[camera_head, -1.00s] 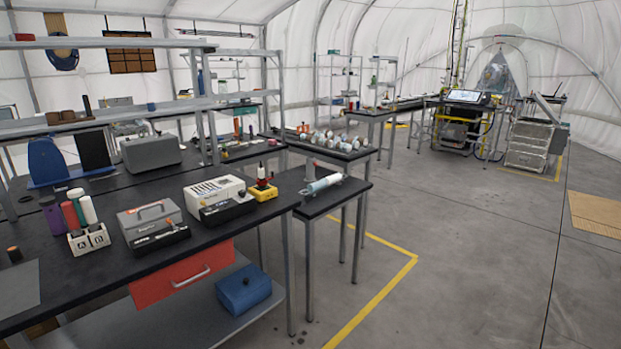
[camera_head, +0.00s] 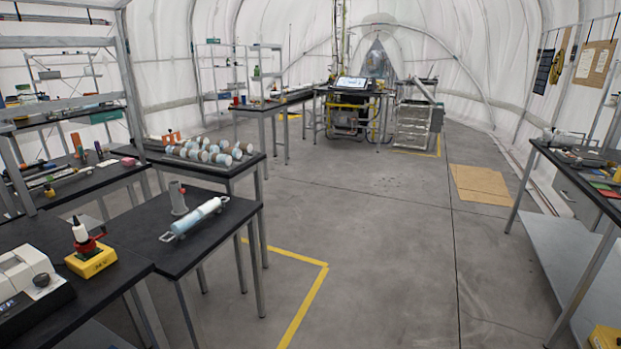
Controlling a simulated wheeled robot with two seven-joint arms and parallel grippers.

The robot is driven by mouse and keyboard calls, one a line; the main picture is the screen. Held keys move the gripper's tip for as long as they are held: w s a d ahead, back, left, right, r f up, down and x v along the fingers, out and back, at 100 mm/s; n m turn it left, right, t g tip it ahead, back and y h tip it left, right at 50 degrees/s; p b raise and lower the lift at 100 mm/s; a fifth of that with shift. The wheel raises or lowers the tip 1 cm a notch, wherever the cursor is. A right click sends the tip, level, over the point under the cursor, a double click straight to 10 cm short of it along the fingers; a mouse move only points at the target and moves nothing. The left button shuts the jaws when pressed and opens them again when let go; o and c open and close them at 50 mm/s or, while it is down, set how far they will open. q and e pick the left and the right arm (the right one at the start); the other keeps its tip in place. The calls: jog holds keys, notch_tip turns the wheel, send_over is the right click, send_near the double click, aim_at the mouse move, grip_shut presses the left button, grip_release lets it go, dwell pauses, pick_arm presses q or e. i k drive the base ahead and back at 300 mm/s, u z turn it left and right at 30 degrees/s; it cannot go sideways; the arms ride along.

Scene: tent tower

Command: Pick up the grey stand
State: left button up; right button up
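A small upright grey stand (camera_head: 178,197) with a round base is on the black side table (camera_head: 160,262), at the left of the head view. A white and light blue cylinder (camera_head: 195,216) lies right beside it on a low rack with a handle loop. I cannot tell whether the stand and the rack touch. Neither of my grippers is in view.
A yellow device (camera_head: 91,262) and a white instrument (camera_head: 25,275) stand on the nearer bench. Several capped cylinders lie on the table behind. Grey floor (camera_head: 370,240) is open in the middle. Another workbench (camera_head: 590,180) stands on the right.

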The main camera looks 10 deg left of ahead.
aim_at(180, 210)
jog(key=z, duration=0.3)
jog(key=i, duration=3.65)
jog(key=u, duration=0.75)
